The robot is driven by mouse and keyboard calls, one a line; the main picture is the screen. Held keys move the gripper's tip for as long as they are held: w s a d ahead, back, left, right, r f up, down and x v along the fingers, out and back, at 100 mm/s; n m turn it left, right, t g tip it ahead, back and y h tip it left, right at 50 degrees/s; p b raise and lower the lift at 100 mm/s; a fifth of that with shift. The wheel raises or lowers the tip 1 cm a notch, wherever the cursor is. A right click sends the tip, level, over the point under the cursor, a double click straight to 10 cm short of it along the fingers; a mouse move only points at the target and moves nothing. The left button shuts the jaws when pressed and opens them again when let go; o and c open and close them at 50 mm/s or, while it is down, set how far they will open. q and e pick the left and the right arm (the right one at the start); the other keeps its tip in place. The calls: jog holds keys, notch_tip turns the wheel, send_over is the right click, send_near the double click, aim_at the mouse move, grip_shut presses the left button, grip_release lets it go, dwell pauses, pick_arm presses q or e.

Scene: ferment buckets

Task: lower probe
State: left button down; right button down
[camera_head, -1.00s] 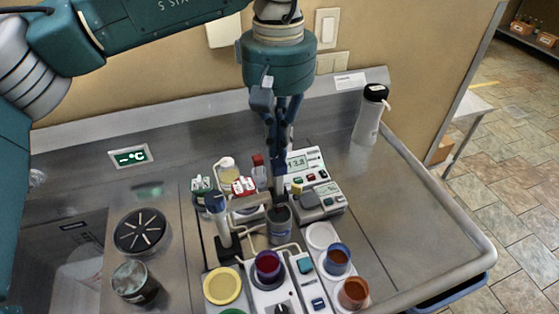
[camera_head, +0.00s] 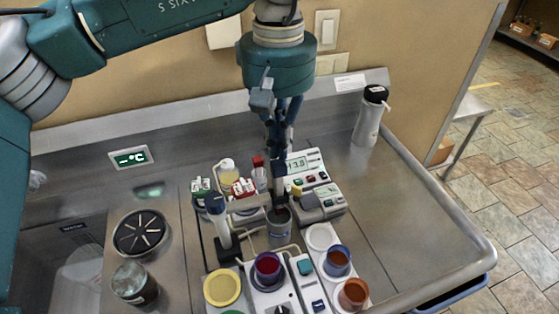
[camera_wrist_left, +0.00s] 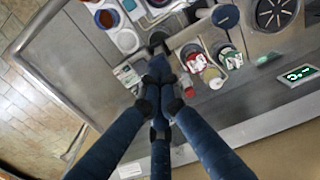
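My left gripper (camera_head: 277,180) points straight down at the middle of the worktop. Its dark fingers are drawn together around a slim grey probe (camera_head: 279,198), which is mostly hidden by them. The probe's lower end is at the mouth of a grey cup (camera_head: 281,224); how deep it sits inside cannot be made out. In the left wrist view the fingertips (camera_wrist_left: 158,68) meet just short of the dark cup (camera_wrist_left: 158,38). A pH meter (camera_head: 306,166) behind and right of the cup reads about 3.8. My right gripper is out of view.
A blue-topped stand (camera_head: 220,225) is close left of the cup. Red and green packets (camera_head: 243,188) and a bottle (camera_head: 228,172) stand behind it. Sample cups (camera_head: 268,266) crowd the front. A white flask (camera_head: 369,117) stands back right; the right worktop (camera_head: 400,205) is clear.

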aim_at(279, 164)
pick_arm(q)
jog(key=shift+f, duration=0.25)
jog(key=shift+f+b, duration=2.65)
jog(key=shift+f, duration=0.75)
jog(key=shift+r+p, duration=1.85)
jog(key=shift+r, duration=0.75)
jog(key=shift+d+f, duration=0.1)
jog(key=shift+f, duration=0.05)
